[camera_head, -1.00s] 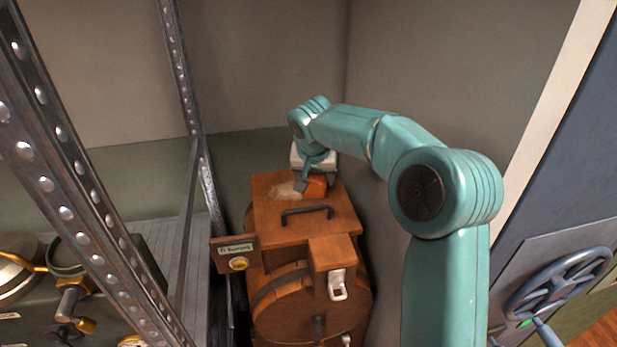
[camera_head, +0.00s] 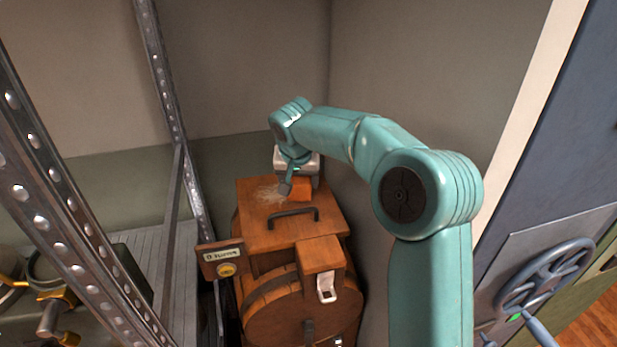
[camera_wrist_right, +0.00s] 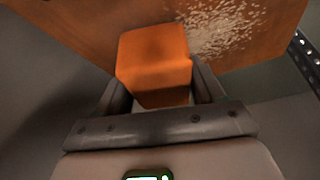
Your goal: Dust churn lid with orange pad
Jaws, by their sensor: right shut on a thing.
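The wooden churn (camera_head: 300,312) stands in the corner, with a flat square lid (camera_head: 262,238) on top that carries a dark handle (camera_head: 293,217). A pale dust patch (camera_head: 268,193) lies on the lid's far left part; in the right wrist view the dust (camera_wrist_right: 222,28) is to the right of the pad. My right gripper (camera_head: 293,187) is shut on the orange pad (camera_head: 301,188), over the far part of the lid. The pad (camera_wrist_right: 153,58) sits between both fingers in the right wrist view. I cannot tell whether it touches the lid. My left gripper is not in view.
A metal shelf frame (camera_head: 165,95) stands left of the churn. A small sign (camera_head: 219,258) with a yellow knob sticks out at the churn's left. Walls close in behind and right. A handwheel (camera_head: 548,275) is at the far right.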

